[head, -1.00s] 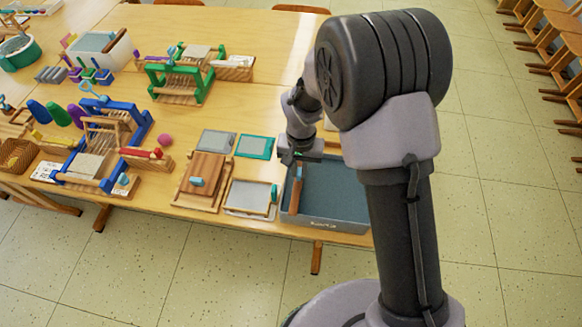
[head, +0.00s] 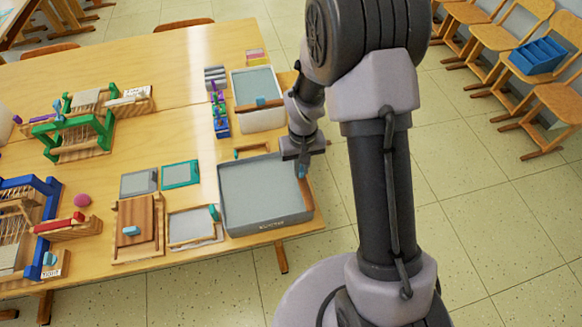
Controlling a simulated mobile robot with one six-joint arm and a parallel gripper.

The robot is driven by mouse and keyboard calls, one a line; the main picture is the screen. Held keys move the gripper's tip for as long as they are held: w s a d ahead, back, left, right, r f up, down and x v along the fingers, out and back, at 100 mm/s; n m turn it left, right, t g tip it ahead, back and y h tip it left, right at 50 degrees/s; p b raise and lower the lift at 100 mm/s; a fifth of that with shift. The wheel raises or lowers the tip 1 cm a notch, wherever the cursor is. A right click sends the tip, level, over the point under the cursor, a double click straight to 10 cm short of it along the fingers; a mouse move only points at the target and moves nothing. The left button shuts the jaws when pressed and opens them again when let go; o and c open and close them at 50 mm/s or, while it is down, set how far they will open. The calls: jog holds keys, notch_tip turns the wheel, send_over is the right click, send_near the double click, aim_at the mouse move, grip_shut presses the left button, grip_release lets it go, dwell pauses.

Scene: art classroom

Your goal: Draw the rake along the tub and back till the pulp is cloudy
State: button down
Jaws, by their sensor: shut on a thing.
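The grey tub (head: 268,226) stands at the table's front right corner in the head view, filled with flat, light grey pulp (head: 258,190). The rake (head: 305,198) is a reddish-brown wooden bar with a blue grip, lying along the tub's right end. My gripper (head: 301,167) is over the tub's back right part, shut on the rake's blue grip. Its fingertips are small and partly hidden by the wrist. How deep the rake sits in the pulp cannot be told.
A white tub (head: 262,118) with a wooden bar stands behind. Left of the grey tub lie framed screens (head: 195,226) and a wooden press (head: 138,228). Looms (head: 75,135) fill the left side. A wooden piece (head: 252,149) lies just behind the grey tub.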

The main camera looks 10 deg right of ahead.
aim_at(302, 168)
jog(key=shift+d, duration=0.1)
jog(key=c, duration=1.4)
grip_release()
jog(key=shift+d, duration=0.25)
jog(key=shift+c, duration=0.2)
jog(key=shift+a, duration=0.1)
notch_tip(302, 168, up, 17)
jog(key=p, duration=0.5)
jog(key=shift+r, duration=0.2)
